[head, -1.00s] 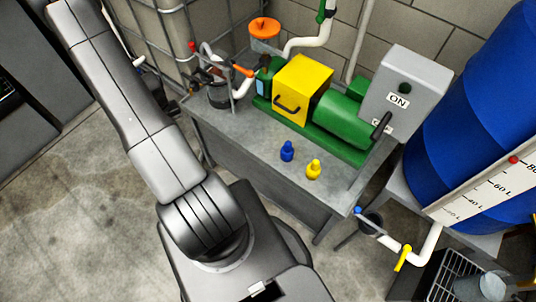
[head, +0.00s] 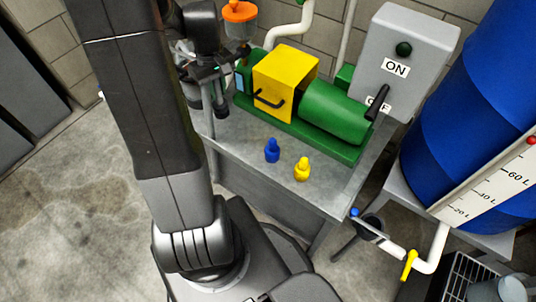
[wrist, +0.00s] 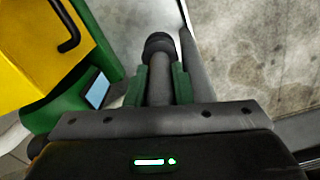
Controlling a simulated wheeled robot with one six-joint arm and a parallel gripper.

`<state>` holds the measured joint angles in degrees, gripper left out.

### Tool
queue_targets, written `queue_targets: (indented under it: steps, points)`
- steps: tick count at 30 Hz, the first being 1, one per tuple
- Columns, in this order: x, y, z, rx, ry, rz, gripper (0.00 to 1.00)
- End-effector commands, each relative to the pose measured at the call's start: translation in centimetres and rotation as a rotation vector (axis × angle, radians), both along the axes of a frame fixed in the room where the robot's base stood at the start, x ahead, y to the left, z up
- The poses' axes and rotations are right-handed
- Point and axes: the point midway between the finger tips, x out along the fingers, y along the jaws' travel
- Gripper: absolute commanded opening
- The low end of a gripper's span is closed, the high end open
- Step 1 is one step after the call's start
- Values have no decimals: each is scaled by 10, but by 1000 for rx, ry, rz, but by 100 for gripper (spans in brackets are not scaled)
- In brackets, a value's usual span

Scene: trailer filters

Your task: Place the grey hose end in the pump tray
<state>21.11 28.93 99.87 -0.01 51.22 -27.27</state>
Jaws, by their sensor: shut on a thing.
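My gripper (wrist: 160,90) is shut on the grey hose end (wrist: 158,88), a grey tube with a black ribbed tip, between its green fingers in the wrist view. In the head view my wrist (head: 203,28) is over the left end of the grey bench, and the hose end cannot be made out there. The pump, with a yellow cover (head: 284,82) and green body (head: 333,110), stands right of my gripper on a green base. The grey bench top (head: 240,137) lies under it. I cannot tell a separate pump tray.
A blue plug (head: 272,150) and a yellow plug (head: 302,169) stand on the bench front. A grey ON/OFF switch box (head: 408,55) is behind right. A blue tank (head: 465,110) stands at right. An orange-topped funnel (head: 240,12) stands behind my wrist.

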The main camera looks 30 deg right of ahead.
Motion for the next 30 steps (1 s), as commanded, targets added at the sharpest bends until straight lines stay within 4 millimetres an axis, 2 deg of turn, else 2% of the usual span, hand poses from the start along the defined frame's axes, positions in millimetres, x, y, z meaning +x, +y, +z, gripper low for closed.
queue_targets:
  steps: [1,3,7,15,23,30]
  points:
    - [-12,-10,2,0,0,-1,0]
    - [-23,-19,3,-1,-1,9,0]
    - [-36,-27,2,0,0,20,0]
    - [-38,-28,-45,2,3,25,0]
    - [-37,-28,-67,0,1,25,0]
    - [-38,-28,-97,1,1,24,0]
